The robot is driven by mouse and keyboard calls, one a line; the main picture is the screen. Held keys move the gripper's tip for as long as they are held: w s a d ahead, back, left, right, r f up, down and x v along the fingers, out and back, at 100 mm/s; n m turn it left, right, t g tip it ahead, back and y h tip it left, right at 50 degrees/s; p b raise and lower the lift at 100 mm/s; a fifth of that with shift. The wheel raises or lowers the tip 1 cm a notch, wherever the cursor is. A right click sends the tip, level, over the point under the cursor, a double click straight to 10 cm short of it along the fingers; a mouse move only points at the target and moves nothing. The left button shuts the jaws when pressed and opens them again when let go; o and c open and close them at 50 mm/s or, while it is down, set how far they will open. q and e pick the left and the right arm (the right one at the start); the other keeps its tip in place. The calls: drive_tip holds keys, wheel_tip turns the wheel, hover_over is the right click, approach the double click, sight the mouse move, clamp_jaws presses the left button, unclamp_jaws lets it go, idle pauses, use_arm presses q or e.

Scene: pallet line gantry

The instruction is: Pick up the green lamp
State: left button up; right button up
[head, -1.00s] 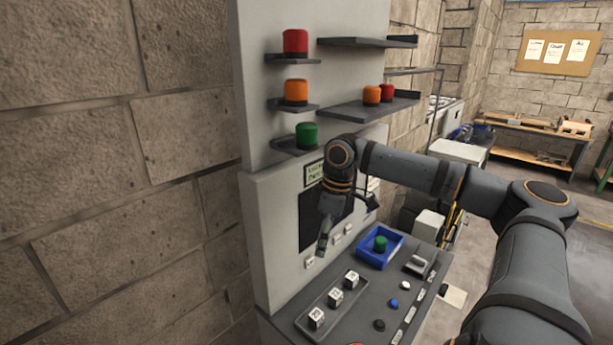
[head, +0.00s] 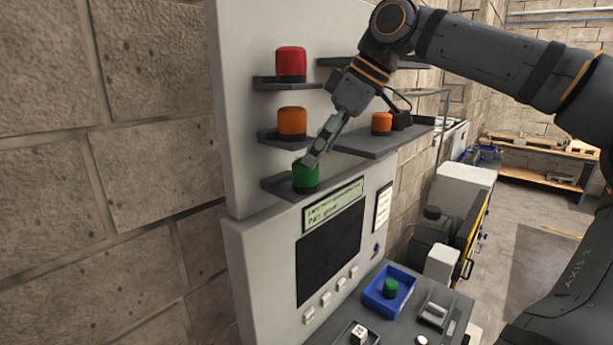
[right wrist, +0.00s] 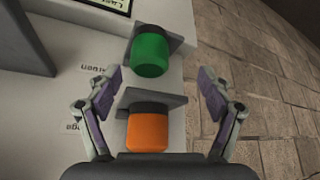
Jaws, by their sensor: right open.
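A green lamp (head: 306,177) with a dark base stands on the lowest small shelf (head: 277,187) of the grey panel. My right gripper (head: 312,158) is at the lamp's upper right edge in the head view and partly overlaps it. In the right wrist view the green lamp (right wrist: 150,52) is ahead of the open, empty fingers (right wrist: 160,82), roughly centred between them. An orange lamp (right wrist: 147,132) shows nearer, also between the fingers. Another green lamp (head: 390,287) sits in a blue bin (head: 377,304) on the console. My left gripper is not in view.
An orange lamp (head: 292,121) and a red lamp (head: 291,62) stand on shelves above the green one. A wider shelf (head: 362,146) to the right holds another orange lamp (head: 382,123). A stone wall (head: 150,170) is at the left.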

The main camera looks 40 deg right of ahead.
sight(305, 168)
drive_tip(key=shift+w+d+f, duration=0.35)
drive_tip(key=shift+w+f, duration=0.1)
drive_tip(key=shift+w, duration=0.2)
drive_tip(key=shift+w+d+f, duration=0.3)
drive_tip(key=shift+w+f, duration=0.1)
drive_tip(key=shift+w, duration=0.2)
drive_tip(key=x, duration=0.3)
drive_tip(key=shift+a+r, duration=0.1)
drive_tip(key=shift+a+f, duration=0.3)
drive_tip(key=shift+a, duration=0.2)
drive_tip(key=shift+d, duration=0.1)
drive_tip(key=shift+c, duration=1.3)
drive_tip(key=shift+d, duration=0.1)
drive_tip(key=shift+c, duration=1.2)
drive_tip(key=c, duration=0.9)
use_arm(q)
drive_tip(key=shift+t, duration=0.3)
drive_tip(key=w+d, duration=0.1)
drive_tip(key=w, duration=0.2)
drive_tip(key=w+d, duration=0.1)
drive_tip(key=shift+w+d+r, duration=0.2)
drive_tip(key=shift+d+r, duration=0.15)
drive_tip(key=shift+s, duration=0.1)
